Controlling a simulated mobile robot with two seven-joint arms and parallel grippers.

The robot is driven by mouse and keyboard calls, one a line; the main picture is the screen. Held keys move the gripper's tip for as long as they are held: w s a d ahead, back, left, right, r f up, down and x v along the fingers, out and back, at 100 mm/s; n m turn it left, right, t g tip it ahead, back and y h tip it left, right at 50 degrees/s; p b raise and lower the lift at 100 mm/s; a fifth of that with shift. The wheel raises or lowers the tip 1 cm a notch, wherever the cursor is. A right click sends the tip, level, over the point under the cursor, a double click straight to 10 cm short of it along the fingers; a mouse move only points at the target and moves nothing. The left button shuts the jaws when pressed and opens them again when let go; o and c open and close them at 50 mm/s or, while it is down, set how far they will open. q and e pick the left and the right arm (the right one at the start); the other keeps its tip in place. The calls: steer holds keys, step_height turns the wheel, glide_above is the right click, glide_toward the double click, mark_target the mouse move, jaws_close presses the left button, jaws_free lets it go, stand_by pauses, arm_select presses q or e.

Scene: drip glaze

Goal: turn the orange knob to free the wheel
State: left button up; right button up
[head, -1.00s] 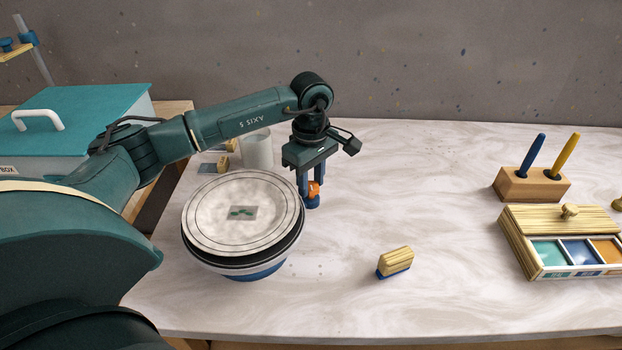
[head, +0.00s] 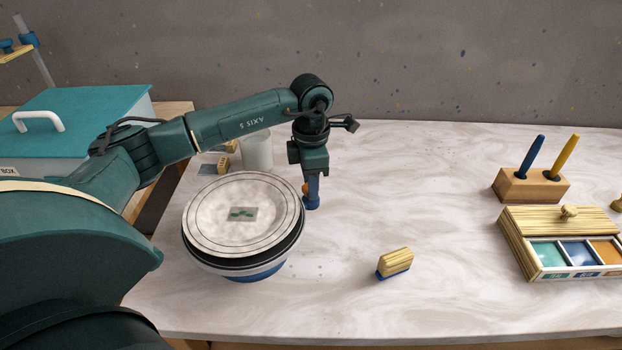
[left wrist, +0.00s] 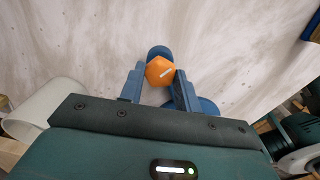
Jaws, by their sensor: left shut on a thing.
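The orange knob (left wrist: 160,72) sits between the two blue fingers of my left gripper (left wrist: 160,84) in the left wrist view, which is shut on it. The knob has a white mark that lies slanted. In the head view my left gripper (head: 312,190) points down beside the wheel, and only a sliver of the knob (head: 305,188) shows. The wheel (head: 243,215) has a round, pale, speckled top with rings and a small green-marked patch, above a dark rim and a blue base. My right gripper is not in view.
A wood-and-blue block (head: 395,262) lies on the marble table in front. A tool stand (head: 531,185) and a wooden box of coloured tiles (head: 560,220) stand at right. A pale cup (head: 257,150) stands behind the wheel.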

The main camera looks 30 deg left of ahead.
arm_select(q)
steer(key=n, duration=0.4)
steer(key=shift+n, duration=0.4)
stand_by(0.4)
steer(key=o, duration=1)
step_height(320, 180, up, 13)
steer(key=shift+r+p, duration=0.15)
steer(key=shift+p, duration=0.15)
